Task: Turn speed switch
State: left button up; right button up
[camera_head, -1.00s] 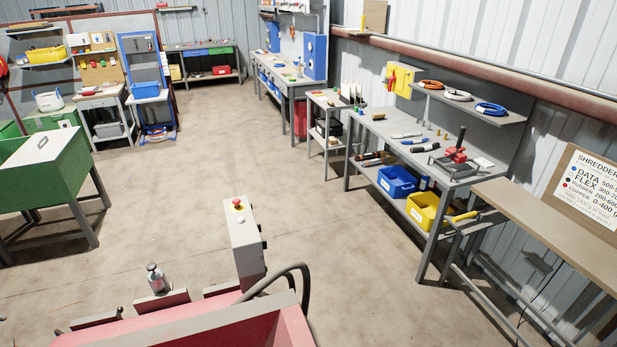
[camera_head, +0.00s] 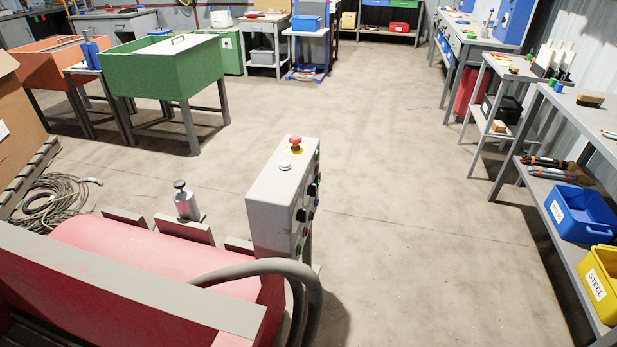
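A grey control box (camera_head: 283,200) stands upright behind the red machine (camera_head: 150,258). A red mushroom button on a yellow ring (camera_head: 296,141) and a pale round button (camera_head: 284,165) sit on its top. Several dark knobs and small coloured buttons (camera_head: 307,206) line its right side face, seen at a steep angle. I cannot tell which of them is the speed switch or how it is set. Neither of my grippers shows in the head view.
A thick grey hose (camera_head: 270,267) arches in front of the box. A cable coil (camera_head: 52,201) lies on the floor at left. A green bin on legs (camera_head: 165,68) stands behind. Shelving with blue (camera_head: 582,212) and yellow (camera_head: 600,285) bins lines the right. The middle floor (camera_head: 400,180) is clear.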

aim_at(302, 215)
jog(key=i+l+u, duration=0.65)
jog(key=l, duration=0.2)
jog(key=i+l+u, duration=0.45)
jog(key=l, duration=0.3)
jog(key=l+u, duration=0.2)
jog(key=l, duration=0.2)
jog(key=i, duration=0.05)
